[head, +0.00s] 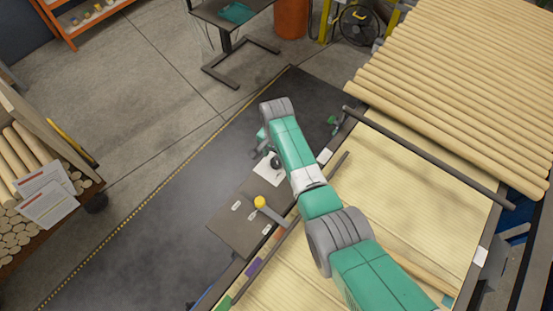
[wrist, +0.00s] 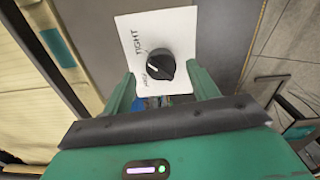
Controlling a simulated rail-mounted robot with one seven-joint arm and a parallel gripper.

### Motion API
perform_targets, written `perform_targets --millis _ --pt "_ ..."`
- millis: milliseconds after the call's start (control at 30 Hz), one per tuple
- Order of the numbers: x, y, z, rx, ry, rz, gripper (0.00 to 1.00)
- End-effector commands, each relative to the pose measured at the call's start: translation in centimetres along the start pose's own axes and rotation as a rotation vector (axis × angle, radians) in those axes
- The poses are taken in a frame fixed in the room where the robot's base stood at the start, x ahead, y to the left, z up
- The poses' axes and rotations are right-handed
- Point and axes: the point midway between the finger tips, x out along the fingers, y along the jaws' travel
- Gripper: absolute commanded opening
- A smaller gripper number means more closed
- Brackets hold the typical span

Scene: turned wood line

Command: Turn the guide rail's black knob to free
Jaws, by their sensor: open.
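The black knob (wrist: 160,66) sits on a white plate (wrist: 178,25) marked TIGHT, with a second, smaller label beside the knob that is hard to read. A white pointer line on the knob points to the left in the wrist view, between the two labels. My gripper (wrist: 161,88) is open, with one green finger on each side of the knob's near side; I cannot tell whether either touches it. In the head view the knob (head: 277,161) and plate (head: 268,171) are beside my gripper (head: 260,145), whose fingers are partly hidden by my arm.
A yellow-topped lever (head: 260,202) stands on a brown panel (head: 228,226) near the plate. The bed of pale wood (head: 405,165) and a dark bar (head: 425,155) lie to the right. Dark floor matting (head: 150,235) is clear to the left.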

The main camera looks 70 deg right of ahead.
Motion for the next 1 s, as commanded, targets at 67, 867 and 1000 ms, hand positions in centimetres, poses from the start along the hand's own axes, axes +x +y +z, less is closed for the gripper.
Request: perform_targets --millis 67,867,1000 --pt "1.3 -0.1 -0.1 -0.001 0.0 0.0 0.59" --pt "2.4 -0.1 0.0 -0.007 0.001 -0.002 0.14" --pt "2.4 -0.1 0.0 -0.042 0.002 -0.002 0.14"
